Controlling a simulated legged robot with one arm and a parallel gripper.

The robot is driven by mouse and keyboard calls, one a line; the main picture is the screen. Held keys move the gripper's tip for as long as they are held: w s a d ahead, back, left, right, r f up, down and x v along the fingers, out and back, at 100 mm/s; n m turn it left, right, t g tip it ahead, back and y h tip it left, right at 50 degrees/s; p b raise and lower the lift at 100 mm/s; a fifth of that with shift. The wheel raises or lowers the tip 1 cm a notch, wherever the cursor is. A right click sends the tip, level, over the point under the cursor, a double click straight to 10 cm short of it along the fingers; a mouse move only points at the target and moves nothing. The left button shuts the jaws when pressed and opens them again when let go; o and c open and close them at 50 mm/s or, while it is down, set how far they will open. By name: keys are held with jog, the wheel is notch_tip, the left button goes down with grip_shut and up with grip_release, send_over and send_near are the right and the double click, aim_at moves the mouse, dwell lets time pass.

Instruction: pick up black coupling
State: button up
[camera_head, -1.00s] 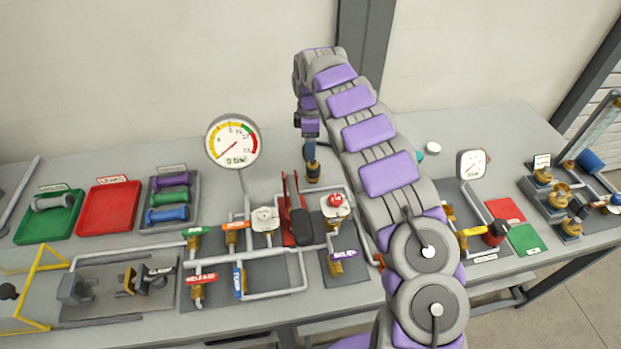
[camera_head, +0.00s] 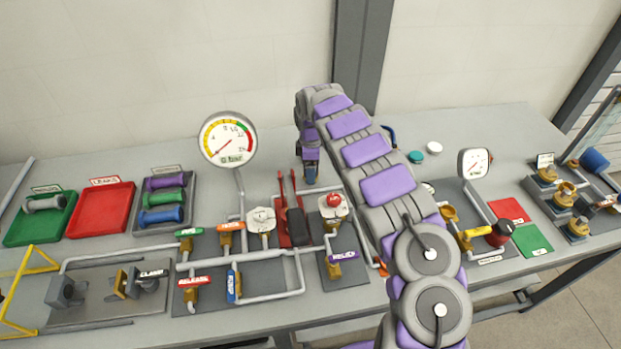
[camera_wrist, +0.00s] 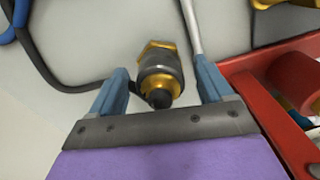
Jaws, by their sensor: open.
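The black coupling (camera_wrist: 160,77) shows in the wrist view as a dark knurled ring with a brass hex end and a black tip. It lies between the two blue fingers of my gripper (camera_wrist: 160,70), which are open with a visible gap on each side. In the head view my gripper (camera_head: 310,174) points down at the grey table behind the red-handled pump. The coupling cannot be made out there, as my gripper covers that spot.
In the wrist view a red frame (camera_wrist: 245,85) is close on the right, a grey rod (camera_wrist: 191,25) stands behind the right finger, and a dark hose (camera_wrist: 40,65) curves at left. The head view shows a large gauge (camera_head: 227,140) and a red tray (camera_head: 101,209) to the left.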

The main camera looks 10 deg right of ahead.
jog(key=shift+d, duration=0.1)
jog(key=shift+c, duration=0.6)
jog(key=shift+a, duration=0.2)
jog(key=c, duration=1.1)
jog(key=shift+r, duration=0.15)
jog(key=shift+c, duration=0.2)
notch_tip(320, 180, up, 10)
jog(key=shift+d+f+p, duration=0.1)
jog(key=shift+p, duration=1.15)
